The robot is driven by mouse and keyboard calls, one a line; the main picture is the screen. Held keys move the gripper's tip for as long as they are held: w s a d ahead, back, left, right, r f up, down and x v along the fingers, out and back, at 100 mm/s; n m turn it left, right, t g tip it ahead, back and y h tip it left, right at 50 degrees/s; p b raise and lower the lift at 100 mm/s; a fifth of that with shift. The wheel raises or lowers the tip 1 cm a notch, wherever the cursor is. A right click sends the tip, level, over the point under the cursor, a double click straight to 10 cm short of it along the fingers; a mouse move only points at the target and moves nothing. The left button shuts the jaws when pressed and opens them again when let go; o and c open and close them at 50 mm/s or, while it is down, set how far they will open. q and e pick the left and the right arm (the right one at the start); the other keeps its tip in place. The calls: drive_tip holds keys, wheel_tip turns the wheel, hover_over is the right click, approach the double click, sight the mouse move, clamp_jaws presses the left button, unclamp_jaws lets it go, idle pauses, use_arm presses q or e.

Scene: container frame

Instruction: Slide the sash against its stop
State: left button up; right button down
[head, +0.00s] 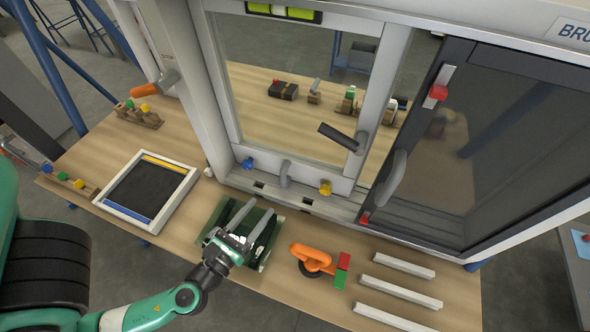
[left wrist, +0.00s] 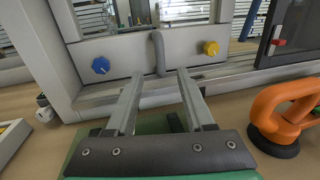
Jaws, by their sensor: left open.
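A white-framed glazed sash (head: 300,172) stands at the back of the table, with a dark lever handle (head: 338,137) on its right side. A grey pull handle (head: 284,174) sits low on it, between a blue knob (head: 248,164) and a yellow knob (head: 325,188). A dark-framed panel (head: 480,130) with a grey handle (head: 391,180) stands to the right. I cannot tell which one the task names, and no stop is clearly visible. My left gripper (head: 262,208) is open and empty, in front of the pull handle; its fingers point at it in the left wrist view (left wrist: 158,50), apart from it.
A white-rimmed tray (head: 187,183) lies left of my gripper. An orange suction lifter (head: 312,258) and red and green blocks (head: 342,268) lie right, then several white bars (head: 404,265). A dark green tray (head: 270,233) lies beneath my gripper. The table's front edge is close.

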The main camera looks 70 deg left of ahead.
sight(282, 181)
use_arm(q)
drive_tip(key=shift+s+d+f, duration=0.15)
drive_tip(key=shift+s+d, duration=0.15)
drive_tip(key=shift+s, duration=0.25)
drive_tip(key=p+x, duration=0.3)
drive_tip(key=x, duration=0.8)
drive_tip(key=shift+w+a, duration=0.15)
drive_tip(key=shift+w, duration=0.1)
use_arm(e)
drive_tip(key=r, duration=0.2)
drive_tip(key=s+r, duration=0.1)
drive_tip(key=shift+d+y, duration=0.3)
use_arm(q)
clamp_jaws()
